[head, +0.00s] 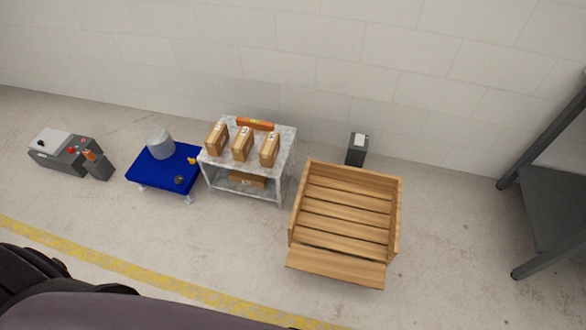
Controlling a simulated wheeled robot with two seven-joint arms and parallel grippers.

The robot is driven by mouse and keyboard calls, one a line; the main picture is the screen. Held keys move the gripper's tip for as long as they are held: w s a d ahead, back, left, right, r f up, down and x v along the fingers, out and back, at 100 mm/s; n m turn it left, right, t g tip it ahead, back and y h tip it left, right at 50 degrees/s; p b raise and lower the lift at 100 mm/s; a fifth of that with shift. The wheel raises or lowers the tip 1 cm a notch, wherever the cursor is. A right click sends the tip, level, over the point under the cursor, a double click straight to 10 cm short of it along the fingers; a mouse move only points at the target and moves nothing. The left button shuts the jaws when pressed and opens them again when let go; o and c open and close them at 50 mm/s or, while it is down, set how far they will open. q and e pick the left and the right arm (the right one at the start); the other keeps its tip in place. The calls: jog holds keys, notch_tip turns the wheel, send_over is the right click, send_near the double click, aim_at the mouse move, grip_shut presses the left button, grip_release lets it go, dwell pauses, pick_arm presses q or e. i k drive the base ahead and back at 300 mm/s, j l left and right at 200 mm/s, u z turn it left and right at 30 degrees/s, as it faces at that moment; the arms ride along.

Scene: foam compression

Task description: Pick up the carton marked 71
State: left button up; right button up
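Several cardboard cartons are in the head view. Three stand upright in a row on a small grey-white table (286,151): a left one (217,138), a middle one (242,144) and a right one (269,150). Another carton (247,180) lies on the table's lower shelf. Small pale labels show on them, but the numbers are too small to read, so I cannot tell which is marked 71. Neither of my grippers is in view; only dark parts of my own body show at the bottom left.
An orange object (255,124) lies behind the cartons. A blue cart (150,177) with a grey bucket (160,143) stands left of the table. A wooden crate (393,222) stands to the right, a dark rack (548,190) far right. The floor before the table is clear.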

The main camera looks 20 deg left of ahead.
aim_at(215, 142)
jog(key=i+j+u, duration=0.1)
jog(key=i+j, duration=0.15)
jog(key=j, duration=0.35)
jog(key=i+j+u, duration=0.1)
jog(key=i+j, duration=0.15)
jog(key=j, duration=0.3)
jog(key=i+j, duration=0.3)
jog(key=j, duration=0.25)
jog(key=i+j+u, duration=0.15)
jog(key=i+j, duration=0.15)
jog(key=j, duration=0.2)
jog(key=i+j+u, duration=0.1)
jog(key=i+j, duration=0.2)
jog(key=j, duration=0.25)
jog(key=i+j+u, duration=0.1)
jog(key=i+j, duration=0.25)
jog(key=j, duration=0.1)
